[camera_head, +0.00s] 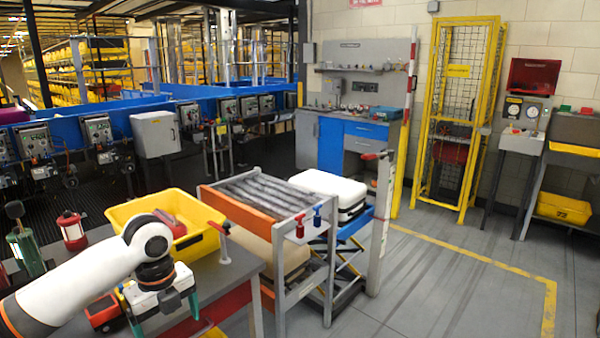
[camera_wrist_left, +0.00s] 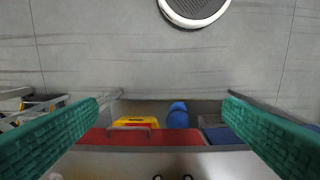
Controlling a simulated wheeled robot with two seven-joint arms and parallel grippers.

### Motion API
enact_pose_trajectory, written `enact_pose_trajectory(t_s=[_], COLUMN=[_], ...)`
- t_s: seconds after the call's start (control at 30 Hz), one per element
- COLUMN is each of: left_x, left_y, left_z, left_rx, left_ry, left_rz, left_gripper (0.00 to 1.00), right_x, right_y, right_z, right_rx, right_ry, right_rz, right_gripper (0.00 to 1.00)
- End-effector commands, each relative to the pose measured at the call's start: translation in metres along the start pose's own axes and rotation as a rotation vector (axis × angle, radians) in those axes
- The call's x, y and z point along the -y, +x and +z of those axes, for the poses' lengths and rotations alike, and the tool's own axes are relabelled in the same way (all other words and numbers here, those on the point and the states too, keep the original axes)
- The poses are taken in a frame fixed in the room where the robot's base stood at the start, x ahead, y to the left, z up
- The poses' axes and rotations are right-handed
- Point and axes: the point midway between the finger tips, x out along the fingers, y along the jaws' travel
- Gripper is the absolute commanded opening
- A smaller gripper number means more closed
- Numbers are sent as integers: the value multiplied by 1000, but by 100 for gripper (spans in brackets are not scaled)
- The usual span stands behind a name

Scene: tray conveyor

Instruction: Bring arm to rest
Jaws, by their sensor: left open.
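My left arm comes in from the lower left of the head view, over the grey worktable (camera_head: 248,268). Its left gripper (camera_head: 165,314) points down beside the table's front part, in front of the yellow bin. The gripper is open, its two teal fingers apart. In the left wrist view the left gripper (camera_wrist_left: 162,104) shows its fingers wide at both sides, with nothing held between them. My right gripper is not in view.
A roller conveyor (camera_head: 262,190) and a white case (camera_head: 328,186) stand beyond. The floor at right is clear.

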Motion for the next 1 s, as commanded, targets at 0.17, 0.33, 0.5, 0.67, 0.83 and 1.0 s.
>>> enact_pose_trajectory(t_s=[0.17,0.33,0.5,0.67,0.83,1.0], left_x=[-11,-25,-40,-53,-52,-16], left_y=[18,42,80,134,220,340], left_z=[-2,-6,-12,-18,-19,-2], left_rx=[12,26,48,76,108,121], left_ry=[-73,-177,-329,-536,-832,-1200], left_rz=[34,80,137,200,258,290], left_gripper=[90,90,90,90,90,90], right_x=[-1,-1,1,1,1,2], right_y=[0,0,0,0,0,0], right_z=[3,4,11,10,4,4], right_rx=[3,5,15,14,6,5], right_ry=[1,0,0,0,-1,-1], right_rz=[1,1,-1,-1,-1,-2], right_gripper=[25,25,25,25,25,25])
